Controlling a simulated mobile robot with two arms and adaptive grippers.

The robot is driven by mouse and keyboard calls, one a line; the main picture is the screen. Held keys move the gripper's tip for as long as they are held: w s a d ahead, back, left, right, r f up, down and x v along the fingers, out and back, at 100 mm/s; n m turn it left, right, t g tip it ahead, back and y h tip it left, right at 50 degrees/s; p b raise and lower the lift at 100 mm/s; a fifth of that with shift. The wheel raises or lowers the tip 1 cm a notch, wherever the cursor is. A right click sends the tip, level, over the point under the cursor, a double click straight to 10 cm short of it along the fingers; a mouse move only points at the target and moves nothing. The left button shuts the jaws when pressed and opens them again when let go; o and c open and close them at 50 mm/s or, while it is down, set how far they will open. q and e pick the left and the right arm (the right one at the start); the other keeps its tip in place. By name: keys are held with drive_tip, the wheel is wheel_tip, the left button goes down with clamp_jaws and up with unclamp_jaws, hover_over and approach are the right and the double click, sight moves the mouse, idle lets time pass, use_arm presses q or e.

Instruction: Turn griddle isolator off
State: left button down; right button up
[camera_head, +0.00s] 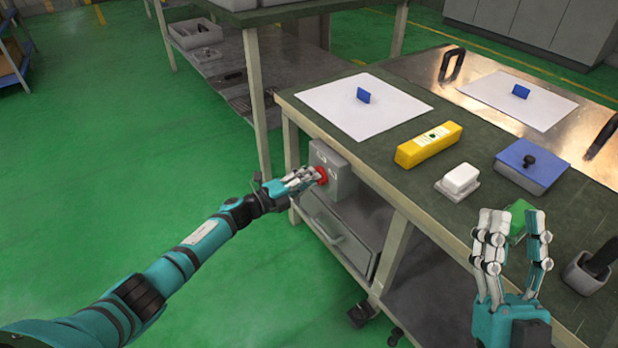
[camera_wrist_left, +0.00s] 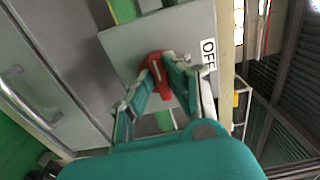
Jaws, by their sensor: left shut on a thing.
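The griddle isolator is a grey box (camera_head: 333,170) on the side of the workbench, with a red switch handle (camera_head: 321,175). In the left wrist view the red handle (camera_wrist_left: 159,77) stands on the grey box face (camera_wrist_left: 125,47), with a white "OFF" label (camera_wrist_left: 208,54) to its right. My left gripper (camera_head: 312,176) is shut on the red handle; its fingers (camera_wrist_left: 160,85) lie on both sides of it.
The bench top (camera_head: 385,150) holds a white sheet (camera_head: 335,105), a yellow box (camera_head: 428,146), a white butter dish (camera_head: 459,181) and a blue-lidded container (camera_head: 531,165). A steel griddle plate (camera_head: 425,72) lies at the back. A drawer (camera_head: 335,235) is below the isolator. The green floor at left is clear.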

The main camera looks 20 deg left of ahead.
idle(0.4)
use_arm(q)
drive_tip(key=c, duration=1.3)
unclamp_jaws()
drive_tip(key=shift+s+a, duration=0.1)
drive_tip(key=v, duration=1.1)
drive_tip(key=shift+s+a, duration=0.3)
